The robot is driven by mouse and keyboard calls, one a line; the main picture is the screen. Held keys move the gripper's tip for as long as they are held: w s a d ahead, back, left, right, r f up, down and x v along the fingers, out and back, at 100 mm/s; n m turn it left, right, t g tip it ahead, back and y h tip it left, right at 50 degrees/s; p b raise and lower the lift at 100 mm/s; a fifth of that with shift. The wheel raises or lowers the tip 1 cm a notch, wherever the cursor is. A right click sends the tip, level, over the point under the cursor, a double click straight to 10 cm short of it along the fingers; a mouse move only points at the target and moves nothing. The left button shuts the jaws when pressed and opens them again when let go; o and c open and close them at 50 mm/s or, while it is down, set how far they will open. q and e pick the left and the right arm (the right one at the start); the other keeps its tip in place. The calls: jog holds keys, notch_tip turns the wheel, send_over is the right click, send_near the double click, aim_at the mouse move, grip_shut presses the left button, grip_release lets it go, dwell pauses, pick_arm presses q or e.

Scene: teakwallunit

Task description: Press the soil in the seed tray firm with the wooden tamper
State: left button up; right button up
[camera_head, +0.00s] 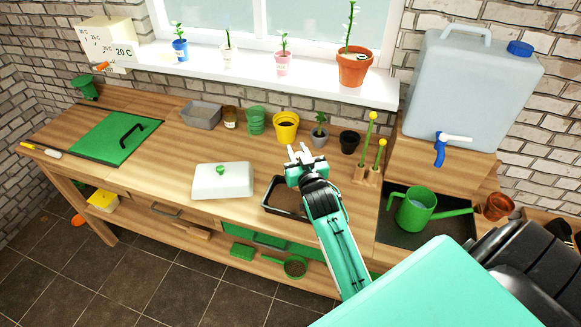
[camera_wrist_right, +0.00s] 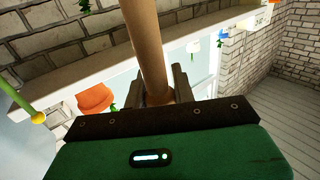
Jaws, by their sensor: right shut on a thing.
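The seed tray (camera_head: 268,200) is a black tray with brown soil (camera_head: 293,196) in it, near the front of the wooden bench. In the right wrist view the gripper (camera_wrist_right: 160,88) is shut around a round, light-wood handle, which I take for the tamper (camera_wrist_right: 147,40). The tamper's pressing end is hidden, so I cannot tell whether it touches the soil. My left gripper is not in view.
A white lidded box (camera_head: 222,185) stands left of the tray. Behind are a yellow pot (camera_head: 286,130), a black pot (camera_head: 349,142) and a wooden holder with green dibbers (camera_head: 367,176). A green watering can (camera_head: 415,212) stands at the right. Bare bench lies left of the box.

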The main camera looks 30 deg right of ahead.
jog(key=shift+w, duration=0.2)
notch_tip(320, 180, down, 7)
jog(key=b, duration=0.5)
jog(key=shift+b, duration=0.4)
jog(key=shift+f, duration=0.15)
jog(key=shift+s+f+b, duration=0.1)
jog(key=shift+f+b, duration=0.5)
jog(key=shift+f, duration=0.2)
dwell(0.5)
